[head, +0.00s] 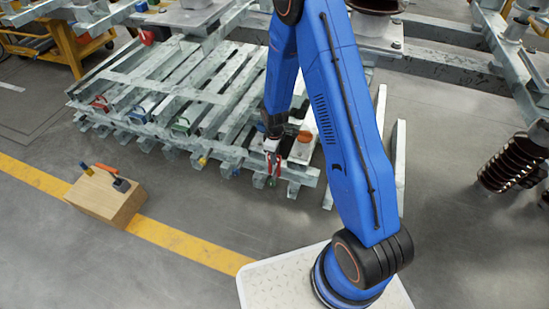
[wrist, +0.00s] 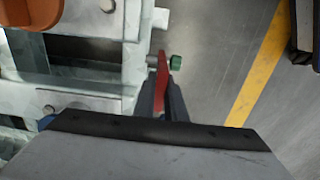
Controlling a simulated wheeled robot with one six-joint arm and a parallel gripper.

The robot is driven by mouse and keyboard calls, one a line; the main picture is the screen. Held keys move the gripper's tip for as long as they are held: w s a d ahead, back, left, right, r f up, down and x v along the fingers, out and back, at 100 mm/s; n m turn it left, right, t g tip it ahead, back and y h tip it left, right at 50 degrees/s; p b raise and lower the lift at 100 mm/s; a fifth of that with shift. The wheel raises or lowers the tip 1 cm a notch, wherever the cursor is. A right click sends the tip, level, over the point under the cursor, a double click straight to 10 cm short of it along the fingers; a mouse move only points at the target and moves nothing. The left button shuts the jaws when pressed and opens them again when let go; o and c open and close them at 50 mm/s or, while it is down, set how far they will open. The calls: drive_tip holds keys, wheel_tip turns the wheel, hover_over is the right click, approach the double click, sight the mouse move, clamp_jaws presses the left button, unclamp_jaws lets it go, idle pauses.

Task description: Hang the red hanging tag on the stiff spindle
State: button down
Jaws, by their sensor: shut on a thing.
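My gripper (wrist: 165,92) is shut on the red hanging tag (wrist: 162,68), seen nearly edge-on between the dark fingers in the wrist view. A short spindle with a green end (wrist: 176,62) sticks out from the pale metal frame beside the tag. The tag's upper part overlaps the spindle in the picture, between the frame and the green end. I cannot tell whether the tag is around the spindle or only in front of it. In the head view my gripper (head: 272,160) is at the frame's near right corner, and the green end (head: 259,182) shows just below it.
The slatted metal frame (head: 150,95) carries several coloured locks and an orange round part (head: 305,136) near my gripper. A wooden box (head: 105,198) with handles on top stands by the yellow floor line (head: 190,240).

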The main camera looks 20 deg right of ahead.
sight(275, 175)
drive_tip(key=shift+f, duration=5.3)
drive_tip(key=c, duration=1.7)
unclamp_jaws()
drive_tip(key=shift+c, duration=0.2)
wheel_tip(275, 175, up, 17)
drive_tip(key=shift+r, duration=0.2)
